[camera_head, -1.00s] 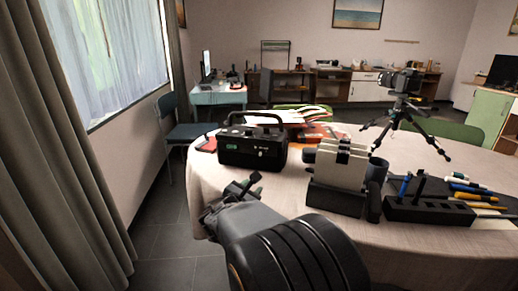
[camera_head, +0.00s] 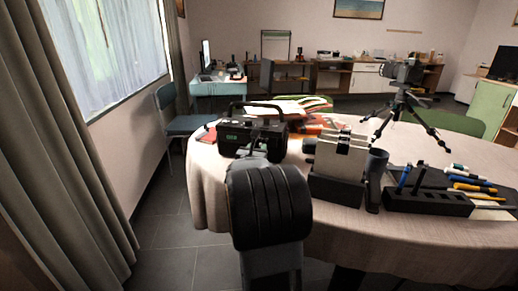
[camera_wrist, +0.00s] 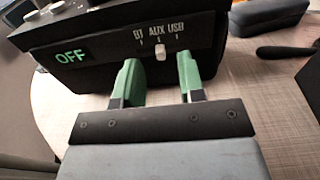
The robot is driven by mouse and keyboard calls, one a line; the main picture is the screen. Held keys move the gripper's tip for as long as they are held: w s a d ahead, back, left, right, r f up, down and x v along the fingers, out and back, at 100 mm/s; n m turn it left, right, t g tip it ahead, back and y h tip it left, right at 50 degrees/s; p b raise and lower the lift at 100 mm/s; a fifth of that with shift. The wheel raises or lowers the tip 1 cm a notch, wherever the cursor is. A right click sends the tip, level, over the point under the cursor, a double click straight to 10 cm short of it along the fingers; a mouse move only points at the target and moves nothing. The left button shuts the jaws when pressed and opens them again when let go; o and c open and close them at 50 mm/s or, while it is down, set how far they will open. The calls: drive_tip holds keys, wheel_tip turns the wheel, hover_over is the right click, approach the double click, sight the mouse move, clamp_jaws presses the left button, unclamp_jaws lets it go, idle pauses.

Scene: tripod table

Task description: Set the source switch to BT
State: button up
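The black radio (camera_head: 232,139) with a carrying handle stands on the cloth-covered table. In the wrist view its front panel (camera_wrist: 100,48) shows a green OFF display (camera_wrist: 71,55) and the labels BT, AUX and USB. The small white source switch (camera_wrist: 160,53) sits below the middle label, AUX. My gripper (camera_wrist: 159,65) is open, with one green fingertip on each side of the switch. A gap shows between each fingertip and the switch. Whether the fingertips touch the panel I cannot tell. In the head view my arm hides most of the gripper and part of the radio's front.
A pen organizer (camera_head: 428,201) is farther right. A camera tripod (camera_head: 402,105) stands behind. Papers lie behind the radio.

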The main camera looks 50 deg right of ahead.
sight(261, 145)
drive_tip(key=shift+x, duration=1.35)
drive_tip(key=shift+c, duration=0.2)
clamp_jaws()
